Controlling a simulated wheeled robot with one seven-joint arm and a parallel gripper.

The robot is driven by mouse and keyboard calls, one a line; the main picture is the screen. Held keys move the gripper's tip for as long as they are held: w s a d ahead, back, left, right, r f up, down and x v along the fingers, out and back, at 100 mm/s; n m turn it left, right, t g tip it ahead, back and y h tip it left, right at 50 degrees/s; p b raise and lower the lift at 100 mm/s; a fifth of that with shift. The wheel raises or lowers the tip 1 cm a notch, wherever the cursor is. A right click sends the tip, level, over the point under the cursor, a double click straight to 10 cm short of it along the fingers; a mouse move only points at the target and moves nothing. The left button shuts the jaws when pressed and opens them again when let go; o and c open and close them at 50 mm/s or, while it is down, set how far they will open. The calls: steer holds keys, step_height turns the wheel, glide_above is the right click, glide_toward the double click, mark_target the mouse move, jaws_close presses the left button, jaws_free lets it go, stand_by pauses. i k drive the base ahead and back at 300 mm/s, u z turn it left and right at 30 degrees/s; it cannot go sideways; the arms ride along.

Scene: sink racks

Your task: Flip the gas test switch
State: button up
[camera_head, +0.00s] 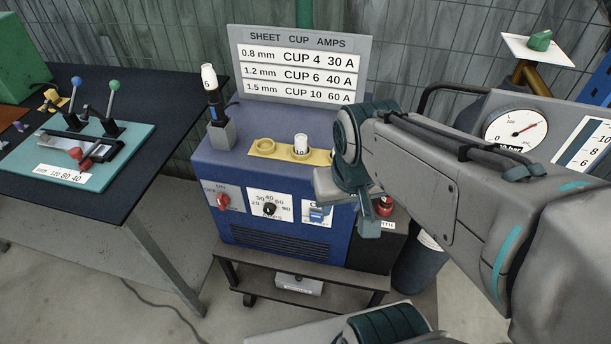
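A blue welding machine (260,180) stands in the middle. Its front has a red ON/OFF switch (223,202) at left, a round black dial (268,209) on a white number plate, and a blue switch (318,215) on a white plate at right. The label of the blue plate is partly hidden by my arm, so I cannot read it in full. My arm reaches in from the lower right. My gripper (345,188) is in front of the machine's right part, just above and right of the blue switch in the picture. Its fingertips are not clearly seen.
A red knob (383,206) is right of my gripper. A yellow cup holder (275,150) sits on the machine top, with a torch (213,95) at left. A gauge (516,129) is at right. A lever table (150,175) stands at left.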

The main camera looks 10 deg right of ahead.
mark_target(314, 216)
steer(key=u, duration=1)
steer(key=k, duration=0.6)
steer(key=u, duration=0.4)
